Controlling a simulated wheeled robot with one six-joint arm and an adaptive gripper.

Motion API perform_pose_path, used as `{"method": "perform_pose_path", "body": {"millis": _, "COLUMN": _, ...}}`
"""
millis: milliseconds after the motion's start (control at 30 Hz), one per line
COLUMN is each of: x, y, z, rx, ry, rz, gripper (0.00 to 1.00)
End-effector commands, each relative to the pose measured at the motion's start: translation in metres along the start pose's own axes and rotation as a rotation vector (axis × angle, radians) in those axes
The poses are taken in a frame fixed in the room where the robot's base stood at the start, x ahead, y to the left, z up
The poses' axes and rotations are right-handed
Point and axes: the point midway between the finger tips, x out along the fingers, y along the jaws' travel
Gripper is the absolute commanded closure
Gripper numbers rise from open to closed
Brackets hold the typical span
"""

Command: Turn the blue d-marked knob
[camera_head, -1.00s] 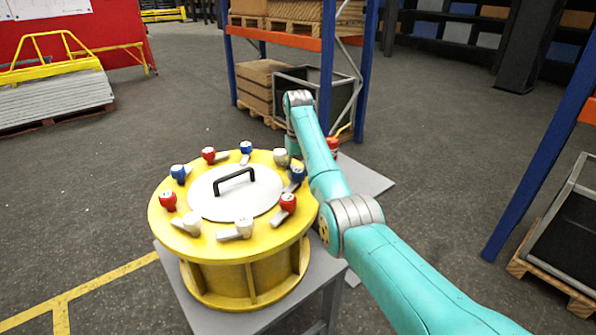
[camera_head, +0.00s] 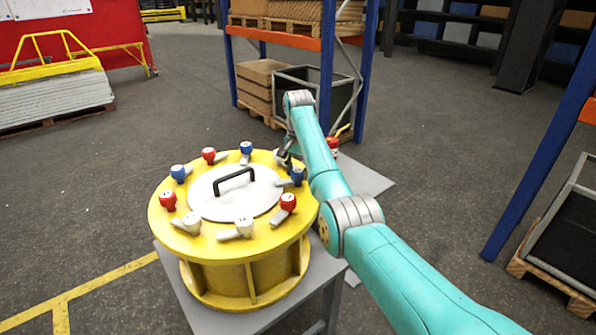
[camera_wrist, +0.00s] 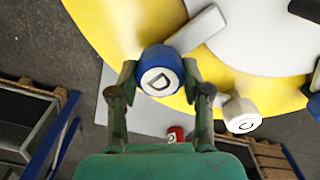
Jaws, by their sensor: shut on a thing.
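The blue knob marked D (camera_wrist: 160,78) sits between the two fingers of my gripper (camera_wrist: 160,88), which is shut on it. Its pale lever (camera_wrist: 197,30) points to the upper right, toward the lid. In the head view this blue knob (camera_head: 297,174) is on the right side of the yellow round top (camera_head: 262,240). My gripper (camera_head: 288,158) comes down on it from above and is partly hidden by my arm. A white knob marked C (camera_wrist: 240,115) stands beside it; in the head view my gripper mostly covers it.
Other red, blue and white knobs, such as a red one (camera_head: 288,203), ring the yellow top. A lid with a black handle (camera_head: 234,180) is in the middle. A red object (camera_head: 332,143) stands behind my arm, and a blue-post shelf (camera_head: 327,60) rises farther back.

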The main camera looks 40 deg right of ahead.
Motion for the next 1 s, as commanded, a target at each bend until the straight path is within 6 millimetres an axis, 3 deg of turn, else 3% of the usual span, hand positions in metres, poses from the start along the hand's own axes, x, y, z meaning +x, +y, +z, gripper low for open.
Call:
{"method": "perform_pose_path", "body": {"millis": 733, "x": 0.0009, "y": 0.0001, "z": 0.0003, "rx": 0.082, "ry": -0.001, "rz": 0.001, "gripper": 0.86}}
{"method": "perform_pose_path", "body": {"millis": 767, "x": 0.0009, "y": 0.0001, "z": 0.0003, "rx": 0.082, "ry": -0.001, "rz": 0.001, "gripper": 0.44}}
{"method": "perform_pose_path", "body": {"millis": 833, "x": 0.0008, "y": 0.0001, "z": 0.0003, "rx": 0.082, "ry": -0.001, "rz": 0.001, "gripper": 0.26}}
{"method": "perform_pose_path", "body": {"millis": 1000, "x": 0.0004, "y": 0.0000, "z": 0.0002, "rx": 0.081, "ry": -0.001, "rz": 0.001, "gripper": 0.26}}
